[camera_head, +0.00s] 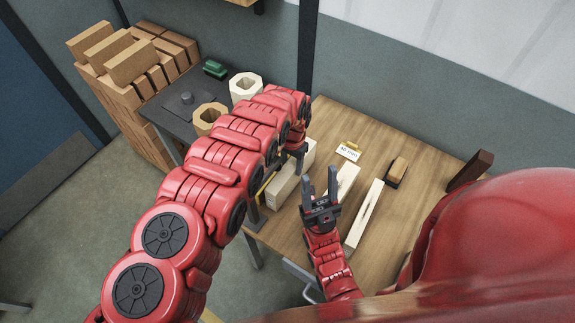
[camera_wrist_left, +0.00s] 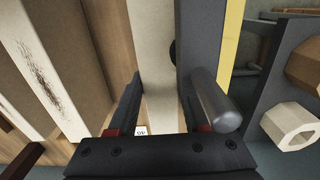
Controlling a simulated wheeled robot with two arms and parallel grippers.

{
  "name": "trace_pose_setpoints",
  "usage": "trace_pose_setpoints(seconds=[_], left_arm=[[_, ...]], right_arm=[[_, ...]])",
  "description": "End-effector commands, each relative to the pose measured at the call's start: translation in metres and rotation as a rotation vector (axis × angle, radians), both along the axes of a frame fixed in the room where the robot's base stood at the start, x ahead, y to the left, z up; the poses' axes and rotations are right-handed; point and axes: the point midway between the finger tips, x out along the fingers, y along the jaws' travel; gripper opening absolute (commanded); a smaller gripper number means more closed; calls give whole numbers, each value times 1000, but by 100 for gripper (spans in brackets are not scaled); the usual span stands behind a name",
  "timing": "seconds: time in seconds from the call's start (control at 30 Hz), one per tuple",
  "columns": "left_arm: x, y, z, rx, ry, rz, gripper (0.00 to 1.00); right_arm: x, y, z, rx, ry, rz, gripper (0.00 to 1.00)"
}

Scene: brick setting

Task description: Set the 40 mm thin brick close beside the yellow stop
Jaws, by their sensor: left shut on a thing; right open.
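My left gripper (camera_wrist_left: 158,105) is shut on a long cream brick (camera_wrist_left: 155,50), which runs between its dark fingers. In the head view this gripper is mostly hidden by my left arm, above the cream brick (camera_head: 281,187) at the table's left side. A yellow strip (camera_wrist_left: 230,50), which looks like the stop, runs roughly parallel to the brick, with a dark bar between them in the wrist view. Its edge shows narrowly in the head view (camera_head: 265,182). A white 40 mm label (camera_head: 348,153) lies on the table. My right gripper (camera_head: 320,182) is open and empty, fingers upward.
Two pale bricks, one (camera_head: 347,184) partly behind my right gripper and another (camera_head: 365,214), lie on the wooden table (camera_head: 425,150). A small brown block (camera_head: 398,168) sits on a dark base at the right. A dark side table (camera_head: 180,103) holds two hollow pieces.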

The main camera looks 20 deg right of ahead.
Motion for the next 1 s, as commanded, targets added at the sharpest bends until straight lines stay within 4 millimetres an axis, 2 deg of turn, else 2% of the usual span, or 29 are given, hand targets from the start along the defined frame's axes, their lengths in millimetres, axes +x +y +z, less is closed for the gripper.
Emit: trace_pose_setpoints(seconds=[0.1, 0.2, 0.57, 0.6, 0.73, 1.0], left_arm=[[16, 11, -2, -4, -5, 2, 0], [13, 9, -13, -3, -3, 0, 0], [13, 9, -16, -3, -3, 0, 0], [13, 9, -15, -2, -3, 0, 55], [12, 9, -15, -2, -1, 0, 78], [12, 9, -15, -2, -1, 0, 80]], right_arm=[[0, 0, -8, 0, 0, 0, 50], [0, 0, -11, 0, 0, 0, 50], [0, 0, -13, 0, 0, 0, 50], [0, 0, -12, 0, 0, 0, 50], [0, 0, -12, 0, 0, 0, 50], [0, 0, -12, 0, 0, 0, 50]])
